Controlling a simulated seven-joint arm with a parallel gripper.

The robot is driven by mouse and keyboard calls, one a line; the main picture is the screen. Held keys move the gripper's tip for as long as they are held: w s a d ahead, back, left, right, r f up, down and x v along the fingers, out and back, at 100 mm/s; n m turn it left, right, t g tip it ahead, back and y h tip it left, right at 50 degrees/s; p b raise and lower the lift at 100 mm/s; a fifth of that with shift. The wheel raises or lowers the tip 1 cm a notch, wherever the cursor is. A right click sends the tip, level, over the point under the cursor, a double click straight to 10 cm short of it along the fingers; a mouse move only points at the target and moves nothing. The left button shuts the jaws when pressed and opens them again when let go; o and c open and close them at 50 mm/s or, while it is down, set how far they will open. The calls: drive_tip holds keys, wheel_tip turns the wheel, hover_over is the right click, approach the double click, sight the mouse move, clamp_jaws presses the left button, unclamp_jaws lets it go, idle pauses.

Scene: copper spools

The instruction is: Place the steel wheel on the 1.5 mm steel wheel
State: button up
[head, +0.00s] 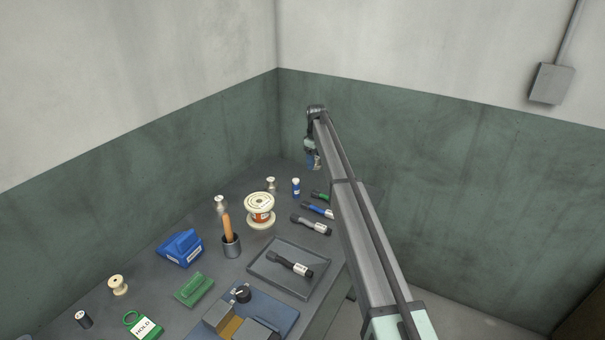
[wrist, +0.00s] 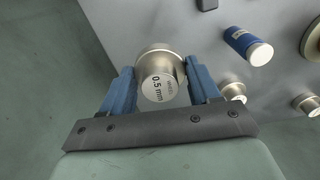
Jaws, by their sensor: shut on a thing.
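My gripper (wrist: 160,82) has blue fingers shut on a steel wheel (wrist: 160,78) with a wide rim and an end face marked "0.5 mm". In the head view my gripper (head: 313,161) is at the far end of the table, near the wall corner; the held wheel cannot be made out there. Two small steel pieces stand on the table in the head view, one at the back (head: 271,184) and one nearer (head: 220,204). The wrist view also shows two metallic pieces at the right (wrist: 233,91) (wrist: 306,104). No 1.5 mm marking is readable.
A blue bottle with a white cap (head: 296,188) and a large cream spool (head: 260,203) stand near the back. Dark labelled cylinders (head: 310,225) lie along the right edge. A cup with a wooden handle (head: 231,246), a tray (head: 262,276) and a blue dispenser (head: 180,249) are nearer.

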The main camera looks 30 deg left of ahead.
drive_tip(key=shift+r, duration=0.65)
drive_tip(key=shift+s+a+r, duration=0.1)
drive_tip(key=shift+a+r, duration=0.05)
drive_tip(key=shift+r, duration=0.05)
drive_tip(key=s+a+r+n, duration=0.2)
drive_tip(key=s+a+n, duration=0.1)
drive_tip(key=s+a, duration=1.4)
wheel_tip(320, 180, up, 2)
drive_tip(key=m, duration=0.2)
hover_over(219, 198)
drive_tip(key=shift+s+f, duration=0.1)
drive_tip(key=shift+f, duration=4.6)
drive_tip(key=shift+f, duration=0.2)
